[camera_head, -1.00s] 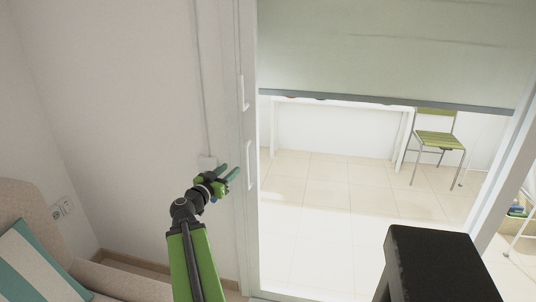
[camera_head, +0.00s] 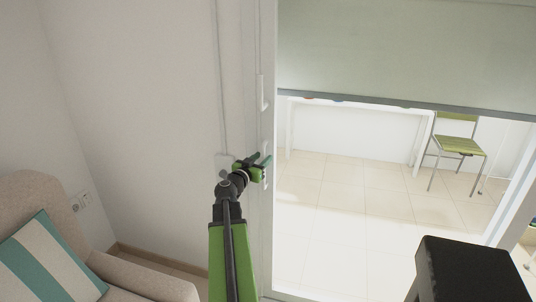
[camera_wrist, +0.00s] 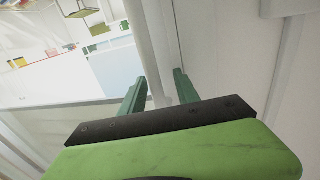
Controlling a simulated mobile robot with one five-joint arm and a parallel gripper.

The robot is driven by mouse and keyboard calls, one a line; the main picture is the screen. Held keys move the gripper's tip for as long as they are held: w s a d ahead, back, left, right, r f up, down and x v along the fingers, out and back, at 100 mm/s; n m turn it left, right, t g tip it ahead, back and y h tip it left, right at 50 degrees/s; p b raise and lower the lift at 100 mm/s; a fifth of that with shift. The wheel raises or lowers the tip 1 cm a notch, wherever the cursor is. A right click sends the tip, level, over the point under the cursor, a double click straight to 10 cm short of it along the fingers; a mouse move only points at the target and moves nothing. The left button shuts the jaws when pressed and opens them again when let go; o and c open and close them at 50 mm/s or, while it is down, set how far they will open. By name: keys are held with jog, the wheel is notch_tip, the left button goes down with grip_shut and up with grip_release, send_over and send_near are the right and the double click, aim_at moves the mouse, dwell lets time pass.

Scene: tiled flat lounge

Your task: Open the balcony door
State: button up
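The balcony door has a white upright frame (camera_head: 267,215) left of the bright view to the balcony. An upper white handle (camera_head: 262,92) is clear on it. A lower white handle (camera_head: 266,148) is mostly covered by my gripper (camera_head: 265,160). In the wrist view, my gripper (camera_wrist: 159,92) has its two green fingers apart. A white upright bar (camera_wrist: 150,50) runs through the gap between them in that view. I cannot tell whether it is the handle or part of the frame, or whether the fingers touch it.
A beige sofa (camera_head: 150,284) with a striped cushion (camera_head: 48,262) stands at lower left. A black block-shaped thing (camera_head: 470,272) is at lower right. A roller blind (camera_head: 400,50) hangs across the top. A green chair (camera_head: 458,145) and white table (camera_head: 350,107) stand beyond.

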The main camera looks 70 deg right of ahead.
jog(key=shift+s+d, duration=0.1)
jog(key=shift+s, duration=0.05)
grip_shut()
dwell(1.1)
